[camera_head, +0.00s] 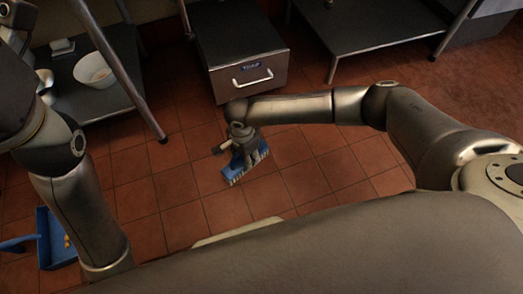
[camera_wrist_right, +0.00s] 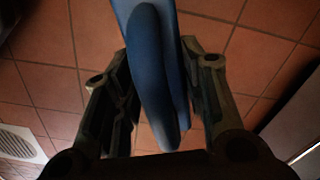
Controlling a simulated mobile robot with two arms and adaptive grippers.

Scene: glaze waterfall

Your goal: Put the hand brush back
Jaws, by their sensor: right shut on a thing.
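The hand brush (camera_head: 239,171) is blue with pale bristles along its lower edge. It hangs from my right gripper (camera_head: 243,147) in the head view, over the tiled floor; whether it touches the floor I cannot tell. In the right wrist view the blue brush (camera_wrist_right: 152,75) runs between the two dark fingers of my right gripper (camera_wrist_right: 165,110), which is shut on it. A blue dustpan (camera_head: 57,240) lies on the floor at the lower left, with small yellowish bits in it. My left arm comes down at the left; its gripper is not in view.
A metal drawer cabinet (camera_head: 240,50) with a handle stands behind the brush. Steel shelves stand at the left (camera_head: 95,100) and the back right (camera_head: 365,35); a white bowl (camera_head: 93,70) is on the left one. The tiled floor (camera_head: 320,170) between is clear.

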